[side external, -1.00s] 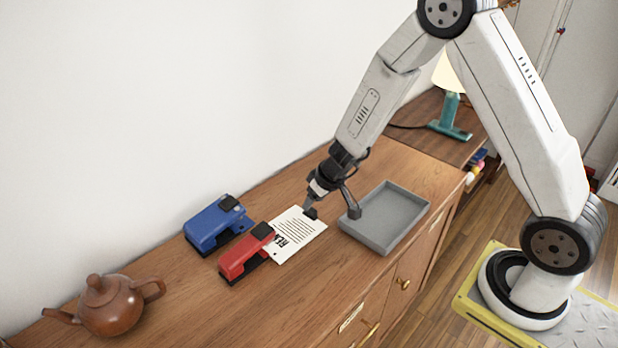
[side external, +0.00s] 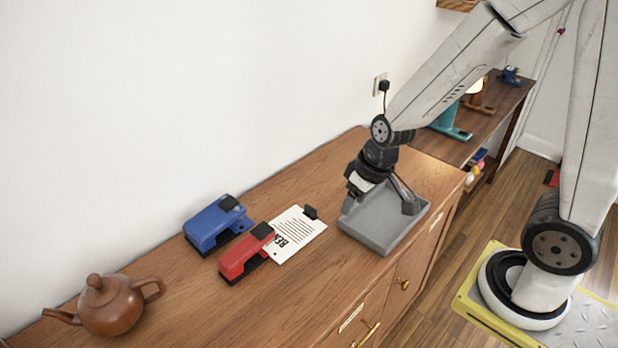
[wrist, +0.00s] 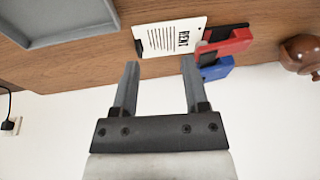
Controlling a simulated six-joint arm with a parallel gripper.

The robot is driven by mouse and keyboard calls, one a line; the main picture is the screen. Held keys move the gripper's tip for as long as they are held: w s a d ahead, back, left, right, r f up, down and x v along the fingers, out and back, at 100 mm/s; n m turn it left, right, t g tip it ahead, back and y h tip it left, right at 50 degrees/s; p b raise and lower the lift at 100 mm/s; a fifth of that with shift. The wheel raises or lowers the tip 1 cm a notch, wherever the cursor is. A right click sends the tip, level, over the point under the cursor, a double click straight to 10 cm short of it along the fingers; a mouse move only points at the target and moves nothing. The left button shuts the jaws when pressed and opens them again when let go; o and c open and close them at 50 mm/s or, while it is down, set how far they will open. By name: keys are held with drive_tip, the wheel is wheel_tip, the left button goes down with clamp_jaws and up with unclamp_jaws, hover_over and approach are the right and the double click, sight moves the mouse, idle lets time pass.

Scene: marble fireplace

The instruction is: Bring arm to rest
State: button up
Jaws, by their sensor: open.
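The sheet's near end meets the red stapler (side external: 245,254). The sheet (wrist: 170,38) also shows beyond the fingers in the wrist view, apart from them.
The grey tray (side external: 385,240) sits right of the sheet. A blue stapler (side external: 213,225) stands behind the red one, and a brown teapot (side external: 111,306) is at the left. The white wall (side external: 150,100) rises behind. A lower side table holds a teal lamp base (side external: 452,122).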

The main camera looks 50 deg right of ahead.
drive_tip(key=shift+h, duration=0.5)
drive_tip(key=s, duration=0.2)
drive_tip(key=s+d+r, duration=0.1)
drive_tip(key=s, duration=0.1)
drive_tip(key=shift+d+r, duration=0.1)
